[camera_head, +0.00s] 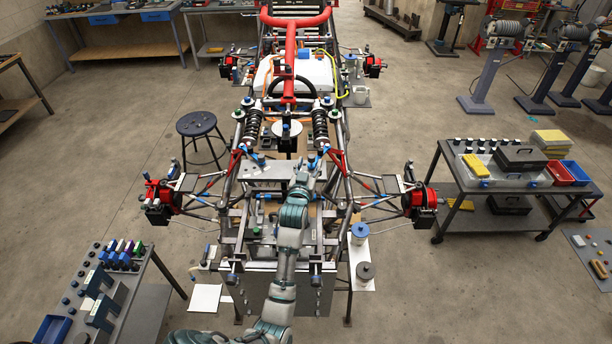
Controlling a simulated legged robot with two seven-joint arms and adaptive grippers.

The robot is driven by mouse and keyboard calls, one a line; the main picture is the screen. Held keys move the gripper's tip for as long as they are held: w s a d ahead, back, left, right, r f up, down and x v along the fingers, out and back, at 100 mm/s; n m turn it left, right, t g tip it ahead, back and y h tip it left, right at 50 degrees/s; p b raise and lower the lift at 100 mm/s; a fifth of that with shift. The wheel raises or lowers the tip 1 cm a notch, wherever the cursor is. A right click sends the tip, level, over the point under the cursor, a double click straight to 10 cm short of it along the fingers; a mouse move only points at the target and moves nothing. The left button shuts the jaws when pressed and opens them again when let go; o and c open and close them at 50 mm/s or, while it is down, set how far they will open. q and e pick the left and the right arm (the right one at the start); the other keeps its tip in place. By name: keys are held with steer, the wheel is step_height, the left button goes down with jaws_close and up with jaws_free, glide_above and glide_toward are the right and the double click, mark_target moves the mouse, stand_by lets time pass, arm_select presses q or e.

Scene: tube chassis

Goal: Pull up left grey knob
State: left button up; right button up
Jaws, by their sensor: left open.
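My left arm comes up from the bottom, and its gripper (302,176) is over the front of the tube chassis, by the right end of a grey metal plate (266,173). The gripper is open, but its fingertips are small and hard to make out against the parts behind. Small knob-like parts show around the plate, one near its upper left (258,159). I cannot tell which of them is the left grey knob, or whether the gripper touches anything. My forearm hides part of the chassis below the plate. My right gripper is not in view.
The chassis has red tubes (291,60) and black coil dampers (320,128) beyond the gripper. Red wheel hubs (421,199) stick out at the sides. A tool table (120,300) stands at left, a cart (462,200) at right, a round stool (196,124) behind left.

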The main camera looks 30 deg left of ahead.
arm_select(q)
steer(key=v, duration=0.7)
steer(key=shift+f, duration=0.15)
